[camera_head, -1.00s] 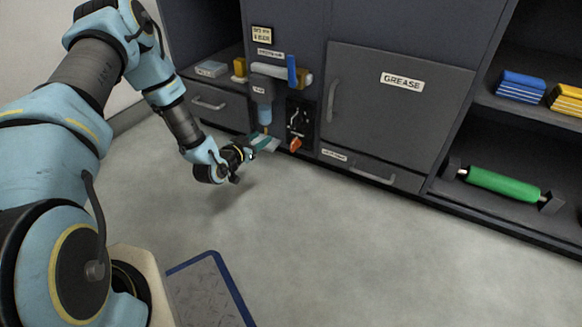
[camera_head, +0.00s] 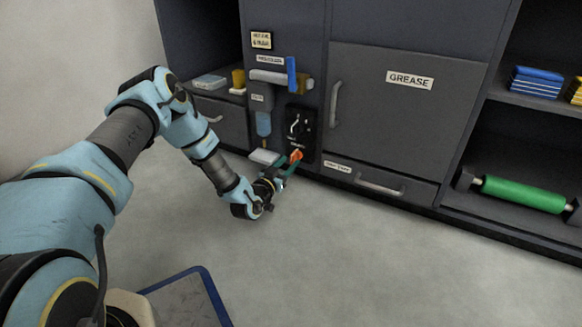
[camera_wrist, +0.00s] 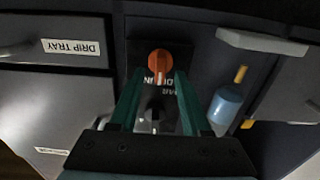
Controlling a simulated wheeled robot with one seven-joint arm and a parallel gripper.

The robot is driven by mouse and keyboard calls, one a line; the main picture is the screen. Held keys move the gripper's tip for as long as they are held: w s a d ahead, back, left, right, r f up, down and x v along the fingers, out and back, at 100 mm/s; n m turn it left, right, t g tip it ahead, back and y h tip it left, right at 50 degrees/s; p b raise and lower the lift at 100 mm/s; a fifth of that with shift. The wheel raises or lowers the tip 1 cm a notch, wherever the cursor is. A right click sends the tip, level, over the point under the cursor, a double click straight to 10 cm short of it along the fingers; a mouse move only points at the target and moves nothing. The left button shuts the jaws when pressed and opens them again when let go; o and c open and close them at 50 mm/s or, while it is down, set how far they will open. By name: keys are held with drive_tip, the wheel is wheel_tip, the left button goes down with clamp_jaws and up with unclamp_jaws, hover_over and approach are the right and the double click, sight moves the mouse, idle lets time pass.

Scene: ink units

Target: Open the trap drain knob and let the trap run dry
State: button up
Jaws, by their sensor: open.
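The orange knob (camera_head: 296,156) sits low on a black panel (camera_head: 301,125), below and right of the trap bowl (camera_head: 263,123), which shows blue. In the wrist view, which is upside down, the knob (camera_wrist: 160,62) lies ahead, between and just beyond the tips of my two green fingers. My gripper (camera_head: 288,168) is open in front of the knob; it also shows in the wrist view (camera_wrist: 159,76). I cannot tell whether a finger touches the knob. The trap bowl (camera_wrist: 226,103) hangs to one side there. Its liquid level is too small to tell.
A pale tray (camera_head: 264,157) sticks out below the bowl, close to my gripper. A blue lever (camera_head: 292,76) stands above on the pipe. The grease door (camera_head: 395,105) and a drawer handle (camera_head: 380,184) are to the right. The floor in front is clear.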

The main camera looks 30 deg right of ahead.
drive_tip(key=shift+b+x, duration=0.3)
drive_tip(key=shift+x, duration=0.85)
clamp_jaws()
